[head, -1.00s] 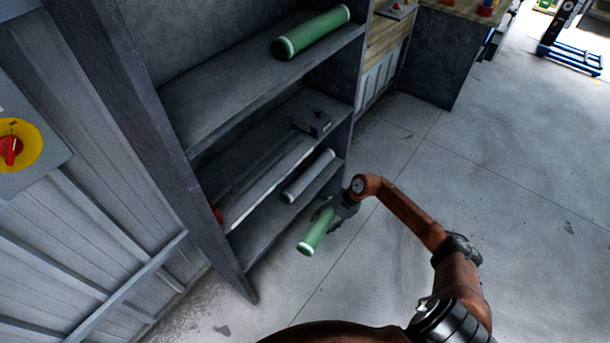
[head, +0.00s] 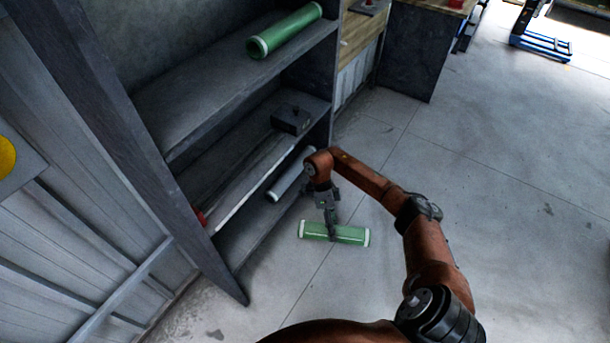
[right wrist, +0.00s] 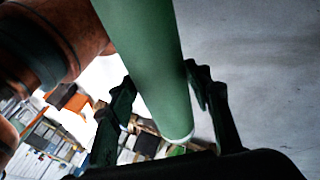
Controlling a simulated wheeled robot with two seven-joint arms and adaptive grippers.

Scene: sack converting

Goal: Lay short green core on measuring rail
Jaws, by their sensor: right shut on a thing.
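The short green core (head: 350,235) with pale ends is held by my right gripper (head: 332,232), out in front of the shelf unit and over the floor. It lies nearly level across the head view. In the right wrist view the green core (right wrist: 150,60) runs between the two fingers of the right gripper (right wrist: 160,105). The measuring rail (head: 245,180) is a long pale bar on the middle shelf, with a dark block (head: 292,118) at its far end and a red piece (head: 201,218) at its near end. My left gripper is not in view.
A longer green core (head: 285,31) lies on the upper shelf (head: 200,105). A grey-white core (head: 289,175) lies on the lower shelf (head: 245,230). The shelf's upright post (head: 130,140) stands at the left. The floor (head: 480,190) to the right is clear.

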